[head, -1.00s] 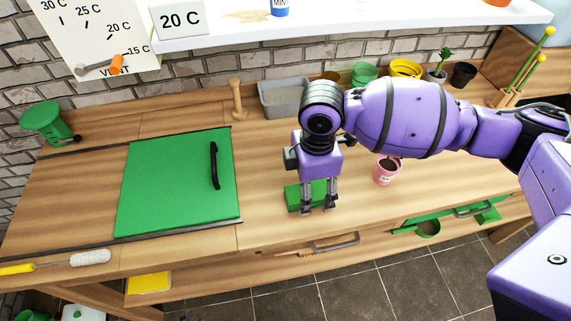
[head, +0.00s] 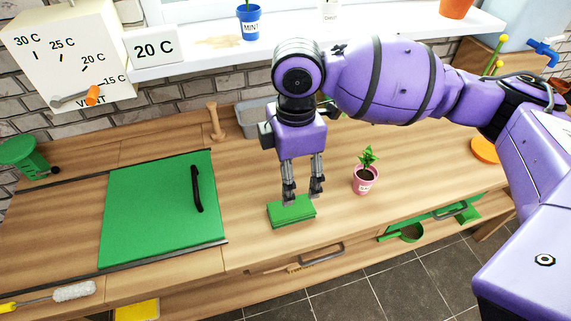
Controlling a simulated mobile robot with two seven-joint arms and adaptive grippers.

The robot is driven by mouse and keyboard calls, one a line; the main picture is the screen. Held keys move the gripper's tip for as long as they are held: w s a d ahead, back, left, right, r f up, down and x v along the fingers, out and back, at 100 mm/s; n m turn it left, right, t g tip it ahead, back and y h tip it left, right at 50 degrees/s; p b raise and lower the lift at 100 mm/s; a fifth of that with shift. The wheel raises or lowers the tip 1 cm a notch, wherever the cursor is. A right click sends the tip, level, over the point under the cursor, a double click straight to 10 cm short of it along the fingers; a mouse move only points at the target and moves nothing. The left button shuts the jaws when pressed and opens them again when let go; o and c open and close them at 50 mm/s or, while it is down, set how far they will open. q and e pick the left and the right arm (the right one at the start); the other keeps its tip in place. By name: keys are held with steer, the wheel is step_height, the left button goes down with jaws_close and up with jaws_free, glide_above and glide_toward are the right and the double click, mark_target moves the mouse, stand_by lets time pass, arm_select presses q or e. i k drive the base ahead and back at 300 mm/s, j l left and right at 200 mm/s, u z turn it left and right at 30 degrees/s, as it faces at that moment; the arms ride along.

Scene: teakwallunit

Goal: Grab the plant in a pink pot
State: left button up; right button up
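The plant (head: 368,157) has green leaves and stands upright in a pink pot (head: 366,186) with a white label. It sits on the wooden worktop, right of centre. My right gripper (head: 302,196) points down with its two fingers apart and nothing seen between them. It is to the left of the pink pot, apart from it, just over or behind a green block (head: 291,211). I cannot tell whether the fingertips touch the block. My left gripper is not in view.
A green panel with a black handle (head: 197,188) lies to the left. A wooden peg (head: 216,122) and a grey tray (head: 252,118) are at the back. An orange disc (head: 485,150) lies at the right. The worktop around the pot is clear.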

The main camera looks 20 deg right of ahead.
mark_target(365, 174)
steer(key=z, duration=1.15)
